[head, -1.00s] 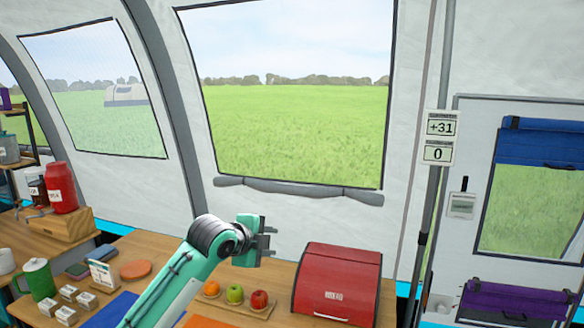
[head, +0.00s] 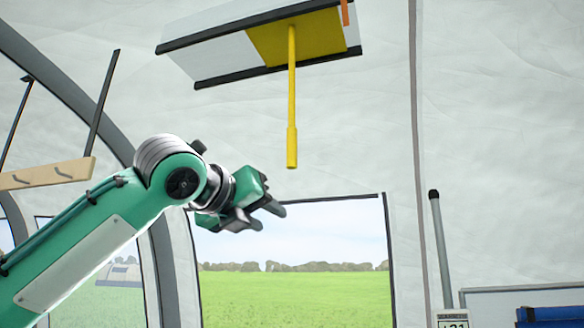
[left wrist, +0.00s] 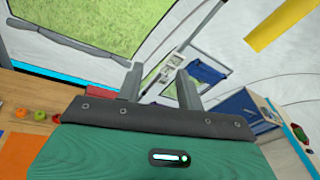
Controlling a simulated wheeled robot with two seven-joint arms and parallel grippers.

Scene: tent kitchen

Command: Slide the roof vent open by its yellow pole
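The roof vent (head: 215,60) is a pale panel between two black rails at the top of the head view. A yellow plate (head: 270,42) fills part of it, and the yellow pole (head: 291,95) hangs straight down from this plate. A yellow bar, which looks like the pole (left wrist: 275,28), shows at the upper right of the left wrist view. My left gripper (head: 265,215) is below and left of the pole's lower end in the head view, apart from it. Its fingers are spread and empty in the left wrist view (left wrist: 158,82). My right gripper is out of view.
An orange strip (head: 345,12) hangs at the vent's right end. A wooden rail with hooks (head: 45,173) hangs at the left on dark straps. A grey post (head: 440,250) stands at the right. The space around the pole looks clear.

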